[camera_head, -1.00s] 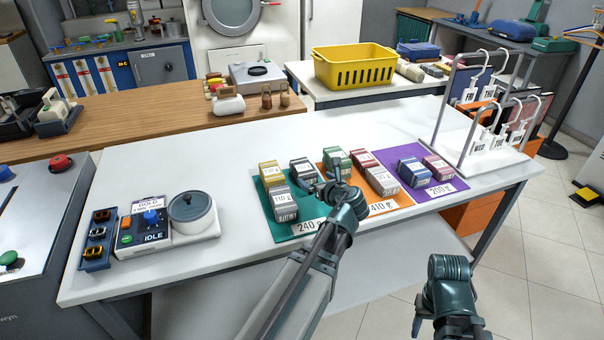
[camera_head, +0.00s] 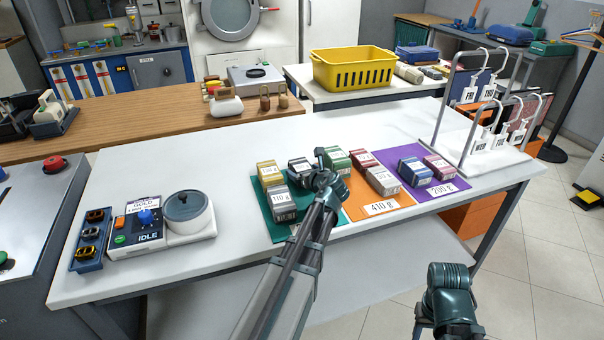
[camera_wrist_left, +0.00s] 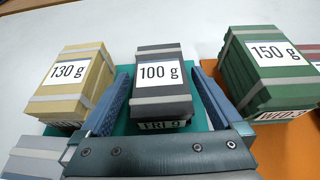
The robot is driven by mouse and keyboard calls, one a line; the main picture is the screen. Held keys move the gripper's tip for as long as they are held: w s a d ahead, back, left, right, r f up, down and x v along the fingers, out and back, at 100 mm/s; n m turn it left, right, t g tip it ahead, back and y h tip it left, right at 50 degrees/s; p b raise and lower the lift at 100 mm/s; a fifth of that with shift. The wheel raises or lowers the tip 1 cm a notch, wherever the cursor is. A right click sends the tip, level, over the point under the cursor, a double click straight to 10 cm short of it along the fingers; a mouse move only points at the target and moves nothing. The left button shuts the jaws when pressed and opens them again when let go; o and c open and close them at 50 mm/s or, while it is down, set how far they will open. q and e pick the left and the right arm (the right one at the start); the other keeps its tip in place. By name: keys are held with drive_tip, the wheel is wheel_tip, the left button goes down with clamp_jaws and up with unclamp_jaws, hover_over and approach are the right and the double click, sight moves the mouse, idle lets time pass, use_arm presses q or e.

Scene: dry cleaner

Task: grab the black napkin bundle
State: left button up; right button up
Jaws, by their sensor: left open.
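The black napkin bundle (camera_head: 300,171), banded in grey and labelled 100 g, lies on the green mat (camera_head: 273,236) in the head view. It also shows upright in the middle of the left wrist view (camera_wrist_left: 164,82). My left gripper (camera_head: 320,163) is over the front right of this bundle in the head view. In the left wrist view my left gripper (camera_wrist_left: 163,98) is open, with one finger on each side of the bundle's near part. I cannot tell whether the fingers touch it. My right arm shows at the lower right; its gripper is not visible.
A yellow 130 g bundle (camera_wrist_left: 72,80) stands close left and a green 150 g bundle (camera_wrist_left: 268,68) close right. A grey bundle (camera_head: 280,203) is in front. Orange (camera_head: 360,210) and purple (camera_head: 448,187) mats hold more bundles. The white table (camera_head: 200,160) is clear behind.

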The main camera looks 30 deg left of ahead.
sight(299, 166)
use_arm(q)
drive_tip(key=b+x, duration=0.1)
drive_tip(key=x, duration=0.3)
drive_tip(key=shift+a+r, duration=0.1)
drive_tip(key=shift+r, duration=0.05)
drive_tip(key=shift+c, duration=0.2)
drive_tip(key=c, duration=1.3)
drive_tip(key=shift+r, duration=0.15)
